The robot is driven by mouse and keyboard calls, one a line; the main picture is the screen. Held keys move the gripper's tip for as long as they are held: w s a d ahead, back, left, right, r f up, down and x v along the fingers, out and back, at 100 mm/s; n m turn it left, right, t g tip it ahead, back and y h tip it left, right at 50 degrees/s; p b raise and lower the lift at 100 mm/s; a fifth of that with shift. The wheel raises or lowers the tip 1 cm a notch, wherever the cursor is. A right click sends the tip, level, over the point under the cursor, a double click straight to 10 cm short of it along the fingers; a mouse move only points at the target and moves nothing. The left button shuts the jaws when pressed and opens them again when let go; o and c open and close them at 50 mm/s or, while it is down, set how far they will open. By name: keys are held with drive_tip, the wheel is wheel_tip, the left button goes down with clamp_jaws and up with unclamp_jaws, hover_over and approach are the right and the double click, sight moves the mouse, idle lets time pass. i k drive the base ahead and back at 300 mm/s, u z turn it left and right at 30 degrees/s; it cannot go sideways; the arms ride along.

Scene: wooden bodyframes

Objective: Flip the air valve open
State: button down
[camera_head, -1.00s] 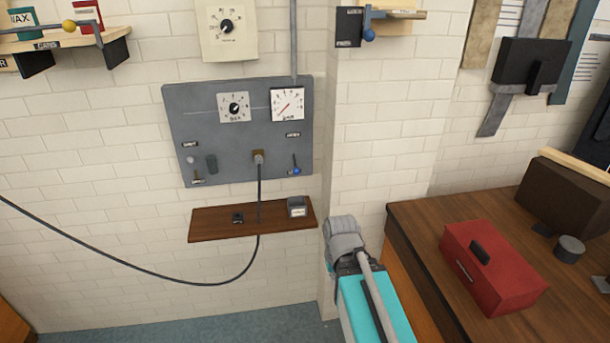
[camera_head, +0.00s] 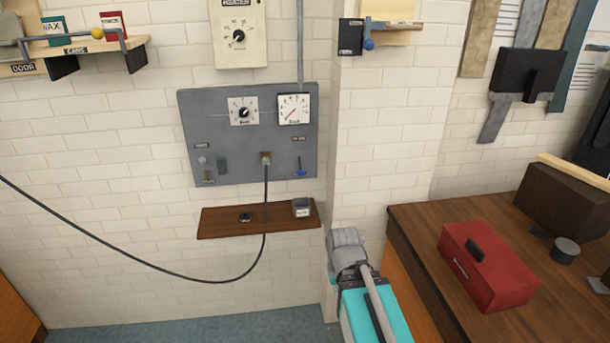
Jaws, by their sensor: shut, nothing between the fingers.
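A grey wall panel (camera_head: 220,105) carries a pressure gauge (camera_head: 294,108), a dial (camera_head: 244,111) and a socket with a dark cable (camera_head: 266,185). At its lower right a small lever with a blue tip (camera_head: 301,173) hangs down. It may be the air valve, but the small label (camera_head: 298,138) above it is too blurred to read. Another blue-knobbed lever (camera_head: 369,43) sits on a bracket at the upper right. My gripper is not visible.
A brown shelf (camera_head: 225,224) with a small grey box (camera_head: 302,208) juts out below the panel. The cable droops left across the wall. A wooden bench (camera_head: 405,222) with a red box (camera_head: 485,262) stands right. Clear floor (camera_head: 200,330) shows at the bottom left.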

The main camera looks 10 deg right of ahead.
sight(301, 173)
drive_tip(key=u, duration=0.1)
drive_tip(key=i, duration=0.95)
drive_tip(key=z, duration=0.05)
